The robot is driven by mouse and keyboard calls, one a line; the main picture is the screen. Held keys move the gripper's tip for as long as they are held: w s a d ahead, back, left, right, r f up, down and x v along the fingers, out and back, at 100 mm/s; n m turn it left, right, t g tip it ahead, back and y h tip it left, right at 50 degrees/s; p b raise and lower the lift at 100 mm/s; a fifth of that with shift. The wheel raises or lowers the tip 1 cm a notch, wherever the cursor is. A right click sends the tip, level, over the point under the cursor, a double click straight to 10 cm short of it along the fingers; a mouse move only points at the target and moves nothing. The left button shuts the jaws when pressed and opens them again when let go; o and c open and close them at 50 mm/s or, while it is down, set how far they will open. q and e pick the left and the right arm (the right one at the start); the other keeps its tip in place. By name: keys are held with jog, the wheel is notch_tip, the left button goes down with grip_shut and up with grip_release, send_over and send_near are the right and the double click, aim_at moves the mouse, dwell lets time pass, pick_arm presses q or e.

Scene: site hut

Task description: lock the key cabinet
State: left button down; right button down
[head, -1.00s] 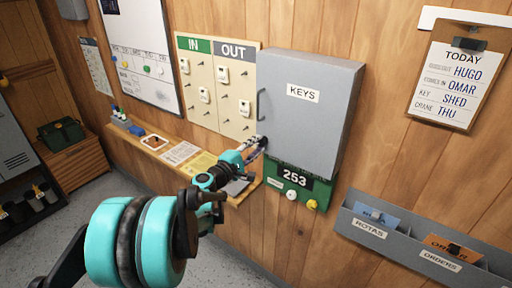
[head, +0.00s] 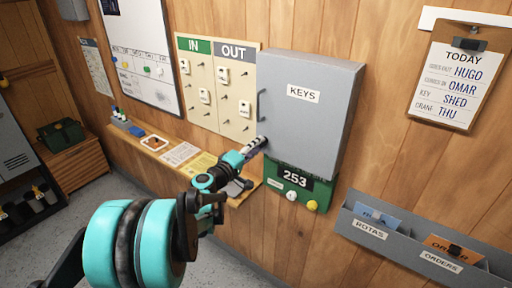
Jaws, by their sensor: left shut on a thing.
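The grey key cabinet (head: 318,115), labelled KEYS, hangs on the wooden wall with its door shut. A dark handle (head: 261,105) is on the left side of the door. My left gripper (head: 262,143) is at the door's lower left corner, below the handle. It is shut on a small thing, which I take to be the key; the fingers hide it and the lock. I cannot tell how far the key is turned. My right gripper is not in view.
A green box (head: 283,192) reading 253, with white and yellow knobs, is just below the cabinet. The IN/OUT board (head: 210,112) is to its left. A narrow ledge (head: 128,139) with papers runs below. A grey rack (head: 412,256) is at lower right.

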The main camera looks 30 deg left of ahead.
pick_arm(q)
jog(key=c, duration=1.2)
grip_release()
jog(key=s, duration=0.8)
jog(key=s+a, duration=0.1)
jog(key=s, duration=0.3)
